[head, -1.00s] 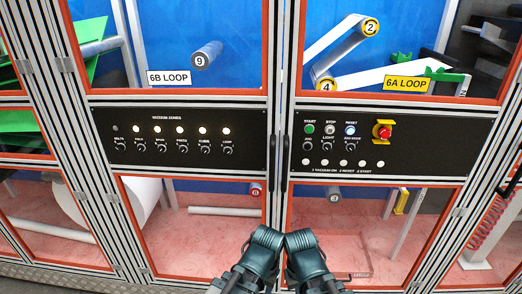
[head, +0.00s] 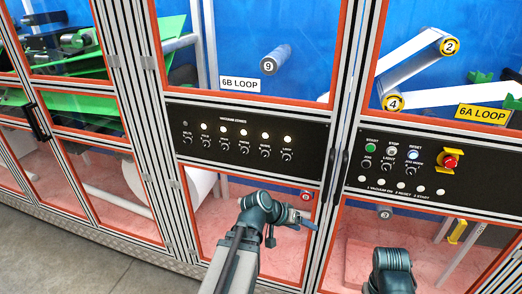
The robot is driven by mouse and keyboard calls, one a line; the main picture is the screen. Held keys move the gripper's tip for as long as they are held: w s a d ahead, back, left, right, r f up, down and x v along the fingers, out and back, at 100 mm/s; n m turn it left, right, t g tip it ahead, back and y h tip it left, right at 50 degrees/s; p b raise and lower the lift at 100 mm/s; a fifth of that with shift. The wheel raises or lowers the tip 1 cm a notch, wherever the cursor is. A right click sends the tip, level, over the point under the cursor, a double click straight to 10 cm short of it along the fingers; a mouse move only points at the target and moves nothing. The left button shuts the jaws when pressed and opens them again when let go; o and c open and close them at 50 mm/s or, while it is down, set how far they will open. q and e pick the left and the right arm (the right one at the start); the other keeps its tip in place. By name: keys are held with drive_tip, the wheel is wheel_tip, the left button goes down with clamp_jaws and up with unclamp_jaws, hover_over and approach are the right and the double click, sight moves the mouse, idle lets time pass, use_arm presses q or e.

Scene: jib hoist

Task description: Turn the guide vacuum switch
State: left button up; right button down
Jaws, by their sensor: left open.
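The vacuum zones panel (head: 243,139) is a black strip with a row of small dark rotary switches under round lamps. The leftmost lamp is dark; the others are lit white. The guide vacuum switch appears to be the fifth knob (head: 265,149) from the left, though its label is too small to read surely. My left gripper (head: 290,226) is below the panel and to the right of that knob, in front of the lower window. It is open, apart from the switches, and holds nothing visible. My right arm shows at the bottom right, but its gripper is out of view.
A second black panel (head: 430,183) to the right carries lit buttons, knobs and a red emergency stop (head: 449,161) on yellow. Door handles (head: 336,165) stand between the panels. Metal posts and orange-edged windows surround them. Grey floor (head: 60,262) is free at lower left.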

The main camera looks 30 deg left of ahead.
use_arm(q)
drive_tip(key=w+a+r+n+t+y+p, duration=0.1)
drive_tip(key=w+a+r+n+t+p, duration=0.2)
drive_tip(key=a+r, duration=0.6)
drive_tip(key=n+t+y, duration=0.3)
drive_tip(key=n+t, duration=0.1)
drive_tip(key=t, duration=0.1)
approach(263, 156)
drive_tip(key=b+x, duration=0.3)
drive_tip(key=x, duration=0.5)
use_arm(e)
drive_tip(key=shift+r, duration=0.25)
use_arm(q)
clamp_jaws()
